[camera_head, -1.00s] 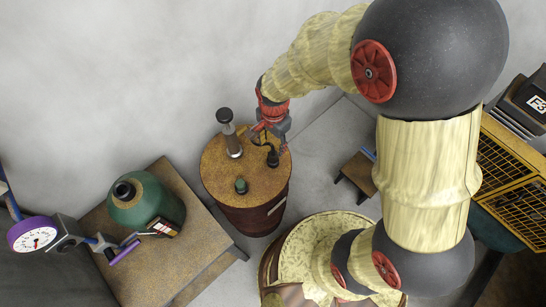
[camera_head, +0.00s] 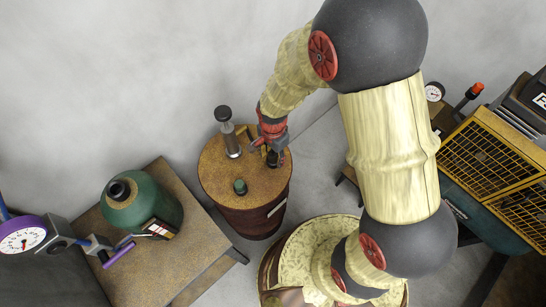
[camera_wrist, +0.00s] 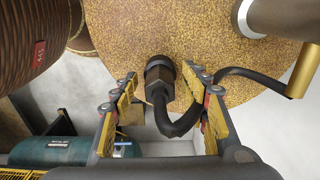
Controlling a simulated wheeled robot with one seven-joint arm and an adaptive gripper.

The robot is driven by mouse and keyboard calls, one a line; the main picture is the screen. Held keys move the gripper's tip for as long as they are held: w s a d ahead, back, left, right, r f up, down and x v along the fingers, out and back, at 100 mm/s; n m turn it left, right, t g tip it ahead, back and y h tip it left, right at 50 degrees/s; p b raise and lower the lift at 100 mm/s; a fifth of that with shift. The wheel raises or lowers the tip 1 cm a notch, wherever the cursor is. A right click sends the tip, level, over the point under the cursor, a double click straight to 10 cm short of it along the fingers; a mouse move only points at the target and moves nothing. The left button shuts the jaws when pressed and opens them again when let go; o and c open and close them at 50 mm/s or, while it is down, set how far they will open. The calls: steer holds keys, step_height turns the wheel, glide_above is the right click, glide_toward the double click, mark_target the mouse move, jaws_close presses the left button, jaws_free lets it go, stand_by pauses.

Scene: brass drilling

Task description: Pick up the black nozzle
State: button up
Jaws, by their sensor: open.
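The black nozzle (camera_wrist: 158,78) stands on the round brown drum top (camera_wrist: 120,30) near its edge, with a dark hexagonal collar and a curved black hose. In the head view the nozzle (camera_head: 273,159) is small and partly hidden under my gripper (camera_head: 273,146). In the wrist view my gripper (camera_wrist: 165,90) is open, with one yellow-padded finger on each side of the nozzle. Gaps show between the fingers and the nozzle. The hose bends down and right, passes by the right finger and runs to a brass-coloured rod (camera_wrist: 305,70).
A grey metal cylinder (camera_head: 231,140) and a small green-capped object (camera_head: 240,187) also stand on the drum. A wooden table (camera_head: 190,245) with a green gas bottle (camera_head: 142,204) is at the left. A yellow-grilled machine (camera_head: 490,155) is at the right.

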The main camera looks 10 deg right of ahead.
steer(key=shift+c, duration=0.6)
jaws_close()
